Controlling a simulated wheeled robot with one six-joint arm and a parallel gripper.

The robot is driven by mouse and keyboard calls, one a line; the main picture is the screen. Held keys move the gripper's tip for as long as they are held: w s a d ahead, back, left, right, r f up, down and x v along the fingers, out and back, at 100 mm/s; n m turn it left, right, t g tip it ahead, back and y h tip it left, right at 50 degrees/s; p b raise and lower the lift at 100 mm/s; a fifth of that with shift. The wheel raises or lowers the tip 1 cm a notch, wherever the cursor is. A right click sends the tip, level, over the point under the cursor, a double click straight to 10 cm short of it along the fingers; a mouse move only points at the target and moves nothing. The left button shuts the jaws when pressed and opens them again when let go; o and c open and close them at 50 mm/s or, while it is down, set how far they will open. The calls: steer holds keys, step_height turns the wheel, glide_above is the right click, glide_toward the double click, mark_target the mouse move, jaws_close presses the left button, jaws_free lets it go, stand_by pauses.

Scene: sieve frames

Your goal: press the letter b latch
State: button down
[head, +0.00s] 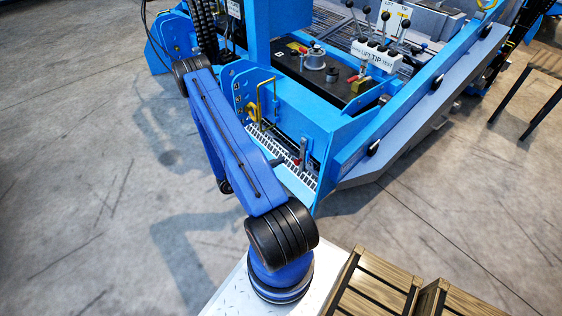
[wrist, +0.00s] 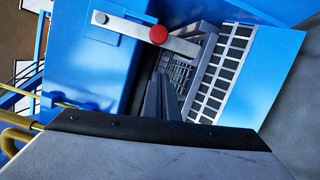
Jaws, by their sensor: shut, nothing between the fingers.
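No latch with a readable letter b shows, so I cannot tell which one it is. In the wrist view, a grey lever with a round red knob (wrist: 158,34) crosses just beyond my gripper (wrist: 163,82). The fingers are shut and empty, pointing toward a narrow gap beside a grating. The knob is slightly left of the fingertips and looks apart from them. In the head view, a small red-topped lever (head: 303,147) stands by the white grid step, and a yellow handle (head: 262,98) is on the blue side plate. I cannot make out my gripper there.
The white grid step (wrist: 218,77) lies right of the fingers, with a blue wall on the left. Yellow bars (wrist: 22,133) are close at lower left. In the head view, a LIFT TIP TEST panel (head: 376,54) carries several levers. Wooden crates (head: 377,290) stand near my base.

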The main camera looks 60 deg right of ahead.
steer(key=v, duration=0.8)
steer(key=shift+w+a+f, duration=0.1)
steer(key=shift+w, duration=0.05)
stand_by(0.5)
